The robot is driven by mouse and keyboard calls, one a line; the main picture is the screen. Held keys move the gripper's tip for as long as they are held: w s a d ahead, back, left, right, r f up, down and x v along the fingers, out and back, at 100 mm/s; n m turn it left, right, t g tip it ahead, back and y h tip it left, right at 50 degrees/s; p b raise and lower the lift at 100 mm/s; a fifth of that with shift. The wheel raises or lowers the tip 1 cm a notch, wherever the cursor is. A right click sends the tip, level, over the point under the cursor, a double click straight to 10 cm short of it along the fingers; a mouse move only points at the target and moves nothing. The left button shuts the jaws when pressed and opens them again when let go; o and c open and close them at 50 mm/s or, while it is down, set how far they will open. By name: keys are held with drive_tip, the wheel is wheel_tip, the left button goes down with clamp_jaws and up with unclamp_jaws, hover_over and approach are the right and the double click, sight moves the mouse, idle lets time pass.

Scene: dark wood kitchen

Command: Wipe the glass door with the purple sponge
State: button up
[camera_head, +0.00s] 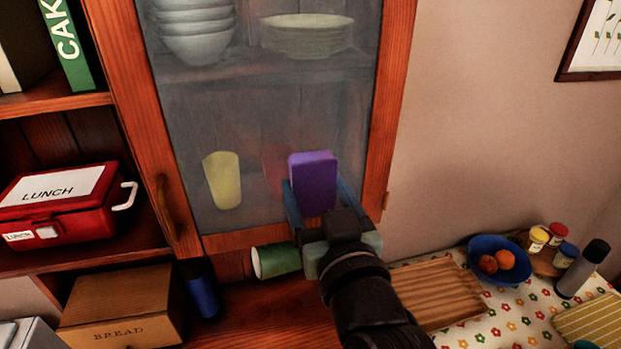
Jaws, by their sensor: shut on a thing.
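The purple sponge (314,180) stands upright in my gripper (314,205), which is shut on it with a blue finger on each side. The sponge is in front of the lower right part of the glass door (225,115). I cannot tell whether it touches the glass. The glass looks hazy, and its wooden frame (391,110) runs around it with a handle at the lower left. The door appears shut. My arm comes up from the bottom right.
Behind the glass are stacked bowls (197,35), plates (306,35) and a yellow cup (222,180). A green cup (275,260) lies on the counter below, near my gripper. A blue cup (200,290), bread box (120,308) and red lunch box (65,203) are at left; a fruit bowl (485,245) is at right.

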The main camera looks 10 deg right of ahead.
drive_tip(key=shift+s, duration=0.7)
drive_tip(key=shift+s, duration=1.5)
drive_tip(key=shift+w+f, duration=0.1)
